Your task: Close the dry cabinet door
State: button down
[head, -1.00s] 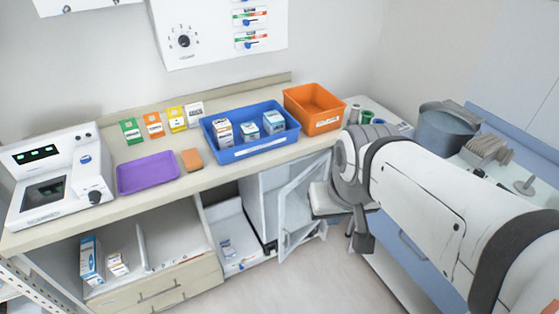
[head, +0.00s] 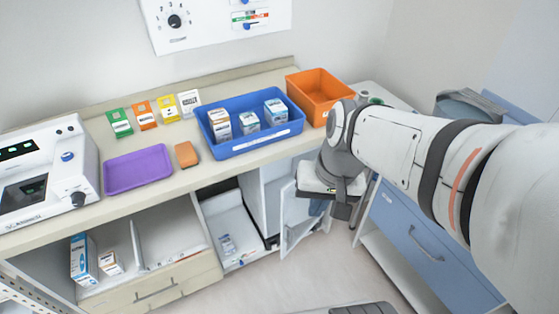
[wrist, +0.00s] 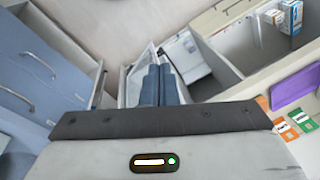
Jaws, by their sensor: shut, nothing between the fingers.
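The dry cabinet is the white unit under the counter, and its open door (head: 289,222) is a pale framed panel swung out into the room. In the wrist view the door (wrist: 137,72) stands just behind and left of the fingertips. My gripper (head: 318,207) is in front of the door's right part in the head view and hides some of it. Its two blue fingers (wrist: 158,84) are together with nothing between them. I cannot tell whether they touch the door.
The counter above holds a blue bin (head: 250,145), an orange bin (head: 318,96) and a purple tray (head: 138,170). A blue drawer unit (head: 425,240) stands to the right of the door. An open shelf space (head: 165,240) lies left of the cabinet. Some floor is clear in front.

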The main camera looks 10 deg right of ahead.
notch_tip(320, 180, down, 13)
jog(key=w+a+m+g+y+b, duration=0.2)
jog(key=a+m+g+y+b, duration=0.1)
jog(key=m+y+b, duration=0.3)
jog(key=m+t+y+b, duration=0.4)
jog(key=m+t+b, duration=1.2)
jog(key=m+b, duration=0.35)
send_near(284, 206)
jog(key=shift+m, duration=0.35)
jog(key=b+x, duration=0.1)
jog(key=x, duration=0.5)
jog(key=shift+w+a+f, duration=0.1)
jog(key=shift+w+a, duration=0.1)
jog(key=shift+w, duration=0.15)
jog(key=shift+w, duration=0.1)
